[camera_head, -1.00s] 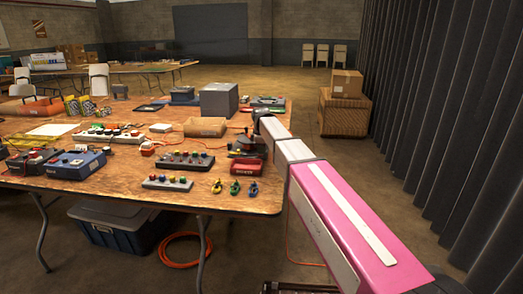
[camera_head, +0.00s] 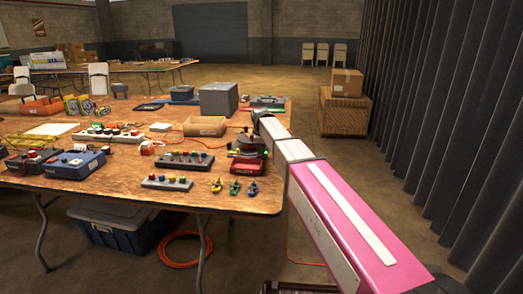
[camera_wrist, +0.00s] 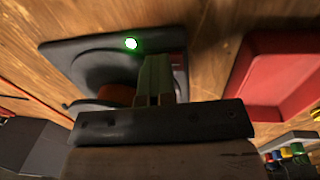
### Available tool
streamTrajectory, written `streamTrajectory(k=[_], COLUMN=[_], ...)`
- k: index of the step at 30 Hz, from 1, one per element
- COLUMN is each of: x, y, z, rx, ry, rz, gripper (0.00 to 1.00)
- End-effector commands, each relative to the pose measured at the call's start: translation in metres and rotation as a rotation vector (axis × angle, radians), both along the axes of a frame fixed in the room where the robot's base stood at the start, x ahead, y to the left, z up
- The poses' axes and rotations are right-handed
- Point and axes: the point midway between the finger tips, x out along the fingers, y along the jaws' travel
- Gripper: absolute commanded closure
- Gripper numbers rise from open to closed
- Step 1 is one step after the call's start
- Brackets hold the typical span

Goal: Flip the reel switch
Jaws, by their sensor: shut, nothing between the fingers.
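The reel unit (camera_head: 247,148) is a dark device near the right edge of the wooden table, behind a red tray-like item. In the wrist view, the dark reel unit (camera_wrist: 85,62) fills the upper middle, with a lit green light (camera_wrist: 131,43) on its edge. An orange part shows at its centre. My gripper (camera_wrist: 156,75) is shut and empty, its fingers over the reel unit close to the green light. I cannot tell whether they touch it. The switch lever itself is not clear, and the fingers hide part of the unit.
The red tray-like item (camera_wrist: 281,75) lies right of the unit in the wrist view. In the head view, button boxes (camera_head: 186,161) and small coloured clamps (camera_head: 235,188) stand nearby. A grey box (camera_head: 219,99) stands farther back.

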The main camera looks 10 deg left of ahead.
Motion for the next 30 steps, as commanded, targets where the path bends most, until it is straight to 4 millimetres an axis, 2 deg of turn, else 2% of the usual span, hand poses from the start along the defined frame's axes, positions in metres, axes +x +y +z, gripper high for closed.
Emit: streamTrajectory(k=[1,5,9,21,24,30], x=[-0.012,-0.009,-0.003,-0.008,-0.009,-0.010], y=[0.000,0.002,0.006,0.006,0.006,0.006], z=[-0.003,0.016,0.044,0.117,0.129,0.139], rx=[0.001,0.002,0.003,0.001,0.002,0.001], ry=[0.027,0.013,-0.007,-0.008,-0.009,-0.008], rz=[0.000,-0.002,-0.005,-0.004,-0.004,-0.004], gripper=[1.00,1.00,1.00,1.00,1.00,1.00])
